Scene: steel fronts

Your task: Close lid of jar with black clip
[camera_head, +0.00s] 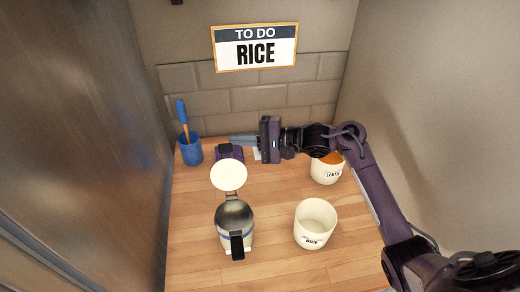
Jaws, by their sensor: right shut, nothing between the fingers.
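The jar with the black clip (237,245) stands upright at the front centre-left of the wooden counter. Its body (235,215) is grey with a blue band, and the clip hangs on its near side. Its round white lid (229,175) stands open, tilted up on the hinge at the far side. My right gripper (236,139) is shut and empty. It reaches in from the right and points left, beyond the lid and apart from it in the picture. My left gripper is out of view.
A white pot labelled RICE (314,223) stands right of the jar. A second white pot (327,172) with orange contents is behind it, partly under my right arm. A blue cup (191,150) with a utensil and a purple object (230,153) are at the back. Walls close both sides.

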